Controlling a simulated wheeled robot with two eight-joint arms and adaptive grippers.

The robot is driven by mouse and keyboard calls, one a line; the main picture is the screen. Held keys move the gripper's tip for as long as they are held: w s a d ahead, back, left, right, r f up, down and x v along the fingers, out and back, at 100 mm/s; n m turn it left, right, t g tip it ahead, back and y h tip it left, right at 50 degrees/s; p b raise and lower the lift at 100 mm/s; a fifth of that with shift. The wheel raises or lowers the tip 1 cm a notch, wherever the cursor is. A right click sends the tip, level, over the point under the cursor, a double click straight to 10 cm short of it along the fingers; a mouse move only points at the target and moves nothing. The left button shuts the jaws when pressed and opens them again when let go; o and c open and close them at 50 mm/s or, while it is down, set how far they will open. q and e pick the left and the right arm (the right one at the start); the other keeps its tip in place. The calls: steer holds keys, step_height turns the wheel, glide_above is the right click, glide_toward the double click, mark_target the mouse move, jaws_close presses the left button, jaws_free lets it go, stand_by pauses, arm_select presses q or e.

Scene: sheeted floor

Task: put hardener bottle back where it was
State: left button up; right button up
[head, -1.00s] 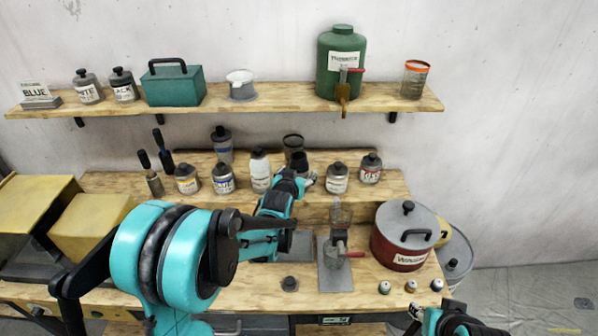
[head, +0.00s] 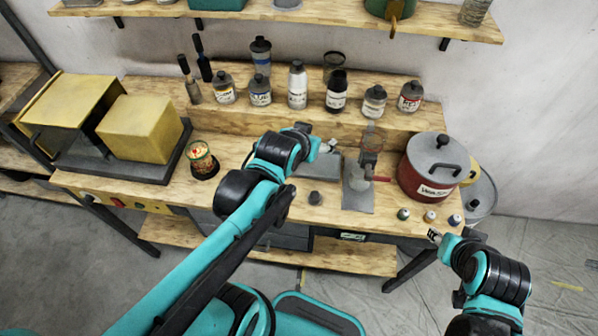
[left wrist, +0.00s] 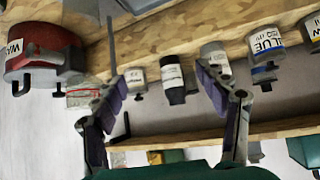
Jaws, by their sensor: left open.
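A black-capped bottle with a dark body and white label (head: 337,92) stands upright on the raised back shelf of the bench; it may be the hardener bottle, but its label is too small to read. A white bottle (head: 297,85) stands left of it. My left gripper (head: 326,147) is open and empty, in front of and below the dark bottle, apart from it. In the left wrist view the picture is upside down, and the dark bottle (left wrist: 173,80) shows beyond the open fingers. My right gripper (head: 435,236) is by the bench's front right edge, its jaws unclear.
Blue-labelled (head: 260,92), yellow-labelled (head: 224,92), grey (head: 374,102) and red-labelled (head: 410,97) containers line the same shelf. A small dark cap (head: 315,198) lies near the front.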

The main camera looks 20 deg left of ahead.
arm_select(q)
steer(key=s+d+f+g, duration=0.1)
steer(key=s+f+g, duration=0.1)
steer(key=s, duration=1)
steer(key=shift+f+g, duration=0.35)
steer(key=shift+g, duration=0.05)
steer(key=shift+w, duration=0.1)
step_height(320, 180, down, 7)
steer(key=b, duration=0.7)
steer(key=shift+f, duration=0.2)
